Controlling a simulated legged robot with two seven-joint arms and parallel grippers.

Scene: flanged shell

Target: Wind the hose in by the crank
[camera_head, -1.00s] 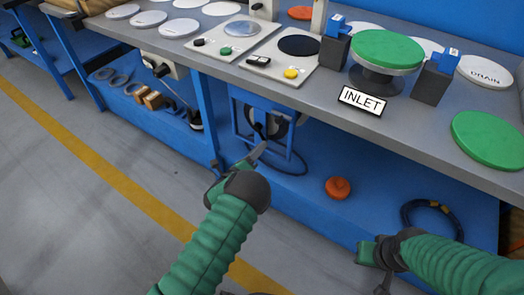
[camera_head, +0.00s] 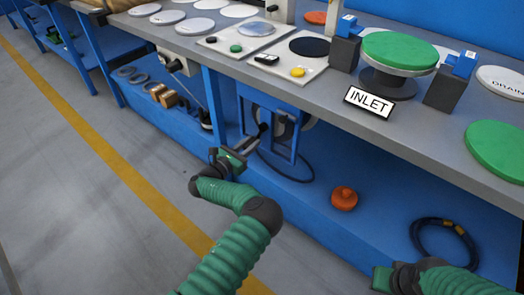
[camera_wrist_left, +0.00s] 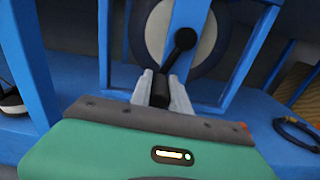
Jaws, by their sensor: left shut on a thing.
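The hose reel (camera_head: 284,127) sits in a blue frame under the bench. In the left wrist view its pale disc (camera_wrist_left: 207,40) has a black crank arm (camera_wrist_left: 178,48) in front. My left gripper (camera_head: 260,132) reaches the reel from the front. In the left wrist view its fingers (camera_wrist_left: 162,90) are shut on the black crank handle, between them. A dark hose (camera_head: 300,178) lies in a loop on the blue lower shelf below the reel. My right gripper (camera_head: 382,279) is low at the right, partly cut off by the frame edge; its fingers are not clear.
The bench top (camera_head: 310,92) overhangs the reel, and a blue post (camera_head: 214,105) stands left of it. An orange knob-like part (camera_head: 344,198) and a coiled black cable (camera_head: 444,243) lie on the lower shelf to the right. The floor in front is clear.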

